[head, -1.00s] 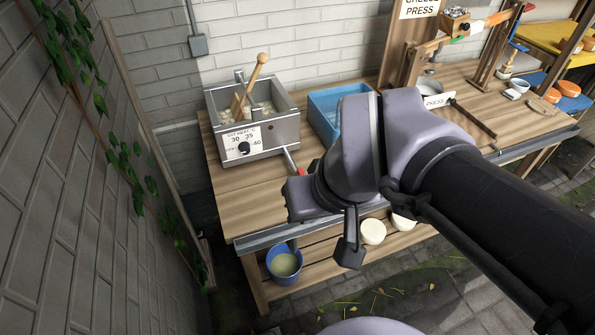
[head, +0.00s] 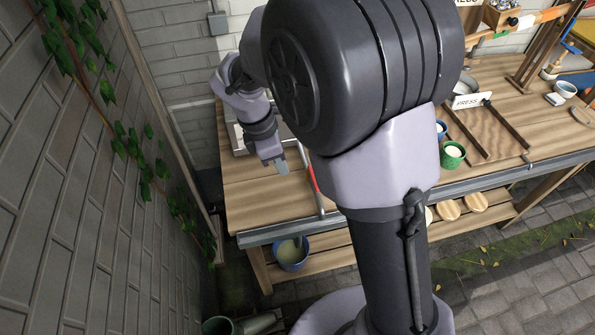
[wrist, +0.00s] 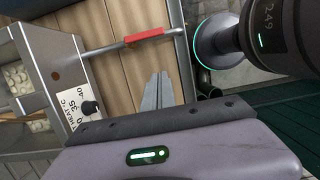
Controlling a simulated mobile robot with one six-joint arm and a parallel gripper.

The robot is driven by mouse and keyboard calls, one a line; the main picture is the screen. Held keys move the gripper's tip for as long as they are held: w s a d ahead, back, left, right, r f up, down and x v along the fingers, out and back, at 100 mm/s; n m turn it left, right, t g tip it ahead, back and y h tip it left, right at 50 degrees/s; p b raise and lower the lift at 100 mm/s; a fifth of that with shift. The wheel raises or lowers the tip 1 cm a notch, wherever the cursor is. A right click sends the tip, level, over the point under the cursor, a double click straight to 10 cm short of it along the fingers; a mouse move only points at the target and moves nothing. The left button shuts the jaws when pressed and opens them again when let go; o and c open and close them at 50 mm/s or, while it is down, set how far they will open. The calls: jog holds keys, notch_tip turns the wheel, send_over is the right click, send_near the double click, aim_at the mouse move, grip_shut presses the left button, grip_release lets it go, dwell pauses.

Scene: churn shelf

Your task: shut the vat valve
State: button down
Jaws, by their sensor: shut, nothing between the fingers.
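The vat (wrist: 45,65) is a grey metal box at the left of the wrist view, with white lumps inside and a temperature dial. A thin metal pipe with a red sleeve (wrist: 143,37) runs from its front towards the table edge; the red part also shows in the head view (head: 312,178). I cannot tell whether the valve is open. My gripper (wrist: 158,92) is shut and empty, pointing down over the table beside the pipe. In the head view the gripper (head: 282,167) is just left of the red part, apparently apart from it. My arm hides most of the vat there.
A blue bucket (head: 292,253) with pale liquid stands on the lower shelf below the pipe's end. A green cup (head: 452,155) and a press frame (head: 490,130) are on the table to the right. A brick wall with ivy (head: 125,150) closes off the left.

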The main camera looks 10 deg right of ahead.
jog(key=b+x, duration=0.4)
jog(key=x, duration=0.5)
jog(key=shift+f, duration=0.3)
jog(key=d+b, duration=0.1)
jog(key=d, duration=0.3)
jog(key=shift+r+b, duration=0.15)
jog(key=shift+b, duration=0.2)
